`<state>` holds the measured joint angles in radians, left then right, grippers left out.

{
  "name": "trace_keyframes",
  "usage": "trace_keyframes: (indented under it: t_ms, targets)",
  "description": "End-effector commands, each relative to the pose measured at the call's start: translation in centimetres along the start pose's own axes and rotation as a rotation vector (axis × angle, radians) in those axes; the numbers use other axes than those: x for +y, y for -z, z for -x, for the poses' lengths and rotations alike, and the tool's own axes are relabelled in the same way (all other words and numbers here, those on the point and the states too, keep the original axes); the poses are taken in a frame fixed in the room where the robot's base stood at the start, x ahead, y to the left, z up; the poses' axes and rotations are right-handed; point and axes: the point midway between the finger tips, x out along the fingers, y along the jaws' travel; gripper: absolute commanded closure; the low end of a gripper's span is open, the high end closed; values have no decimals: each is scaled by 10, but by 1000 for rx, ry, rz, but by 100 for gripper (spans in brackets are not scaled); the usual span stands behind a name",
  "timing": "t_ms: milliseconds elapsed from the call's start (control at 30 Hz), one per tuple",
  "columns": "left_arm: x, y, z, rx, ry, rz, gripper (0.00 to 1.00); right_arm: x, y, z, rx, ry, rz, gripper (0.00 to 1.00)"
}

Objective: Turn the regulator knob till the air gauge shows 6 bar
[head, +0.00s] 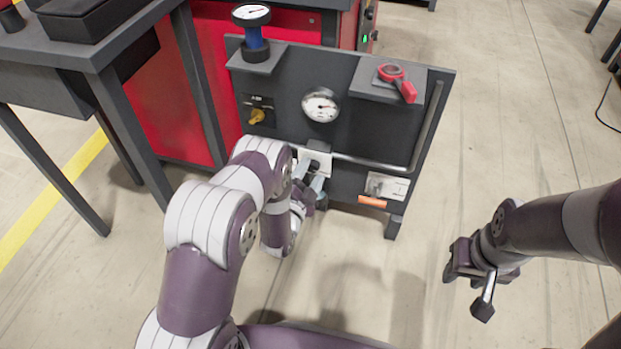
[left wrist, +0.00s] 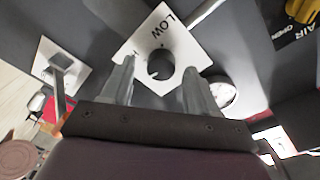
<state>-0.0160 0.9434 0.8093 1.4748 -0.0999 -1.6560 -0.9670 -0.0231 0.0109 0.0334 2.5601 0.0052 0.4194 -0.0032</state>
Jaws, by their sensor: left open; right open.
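A dark round knob (left wrist: 160,64) sits on a white plate (left wrist: 158,30) marked LOW, on the front of the dark panel. The knob and plate also show in the head view (head: 314,163), partly behind my left gripper (head: 312,184). In the left wrist view, my left gripper (left wrist: 159,70) is open, with one finger on each side of the knob; contact cannot be told. A round white gauge (head: 321,105) is above the knob on the panel; its reading is too small to tell.
A yellow air valve (head: 257,116) is left of the gauge. A switch plate (head: 387,186) and a bar handle (head: 428,125) are at the right. A blue-bodied gauge (head: 252,35) and a red tool (head: 398,82) sit on top shelves. The floor at right is clear.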

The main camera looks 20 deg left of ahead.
Motion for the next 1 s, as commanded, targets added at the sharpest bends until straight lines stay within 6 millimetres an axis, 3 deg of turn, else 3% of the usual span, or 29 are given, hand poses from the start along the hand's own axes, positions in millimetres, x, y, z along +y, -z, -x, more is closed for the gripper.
trace_keyframes:
  t_ms: [267, 467, 767, 1000]
  targets:
    - [-1, 1, -4, 0, 0, 0, 40, 0, 0, -1, 0, 0, 0, 57]
    - [-1, 1, -4, 0, 0, 0, 97, 0, 0, -1, 0, 0, 0, 57]
    - [-1, 1, -3, 1, 1, 26, 96, 0, 0, 0, 0, 0, 0, 57]
    - [-2, 1, -3, 7, 9, 150, 96, 0, 1, 5, 0, 0, 0, 57]
